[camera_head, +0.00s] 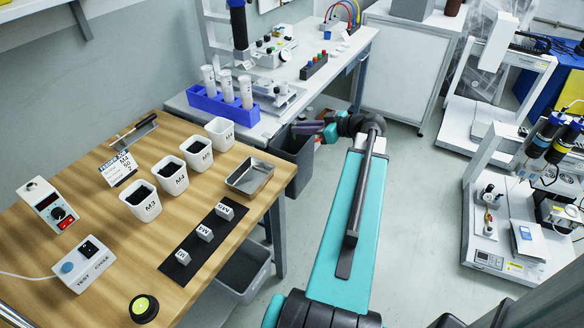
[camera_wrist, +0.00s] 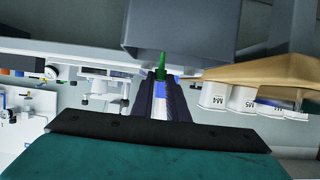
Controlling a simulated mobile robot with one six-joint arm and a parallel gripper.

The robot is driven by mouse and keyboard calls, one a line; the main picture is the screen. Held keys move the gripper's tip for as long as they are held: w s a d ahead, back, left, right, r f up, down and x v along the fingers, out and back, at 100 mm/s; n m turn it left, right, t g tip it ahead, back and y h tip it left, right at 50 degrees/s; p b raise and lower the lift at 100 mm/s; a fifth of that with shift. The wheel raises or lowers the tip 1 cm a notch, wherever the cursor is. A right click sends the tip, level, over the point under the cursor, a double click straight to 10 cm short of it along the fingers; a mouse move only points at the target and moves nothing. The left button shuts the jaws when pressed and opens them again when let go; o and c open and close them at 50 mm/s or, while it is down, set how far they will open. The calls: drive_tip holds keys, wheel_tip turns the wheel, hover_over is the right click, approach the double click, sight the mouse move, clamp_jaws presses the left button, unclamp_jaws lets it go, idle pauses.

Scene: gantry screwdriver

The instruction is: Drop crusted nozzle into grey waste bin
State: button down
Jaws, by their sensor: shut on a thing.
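My gripper (camera_head: 308,127) reaches left over the open top of the grey waste bin (camera_head: 302,166), which stands between the two tables. In the wrist view, the two dark fingers (camera_wrist: 161,84) are shut on a small green nozzle (camera_wrist: 160,66), whose thin tip points away from my wrist. A large grey wall (camera_wrist: 190,35), seemingly the bin, fills the top of that tilted view just beyond the nozzle. The nozzle is too small to make out in the head view. I cannot tell whether it is inside the bin's rim.
A wooden table (camera_head: 95,215) with white cups and a metal tray (camera_head: 250,176) stands left of the bin. A second grey bin (camera_head: 243,272) is under it. A white bench (camera_head: 320,72) with a blue tube rack (camera_head: 222,105) is behind. Open floor lies right.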

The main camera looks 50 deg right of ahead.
drive_tip(key=shift+f, duration=0.6)
drive_tip(key=c, duration=1.6)
unclamp_jaws()
drive_tip(key=shift+c, duration=0.2)
drive_tip(key=shift+s, duration=0.1)
drive_tip(key=v, duration=1.3)
drive_tip(key=shift+s, duration=0.3)
drive_tip(key=shift+s, duration=0.1)
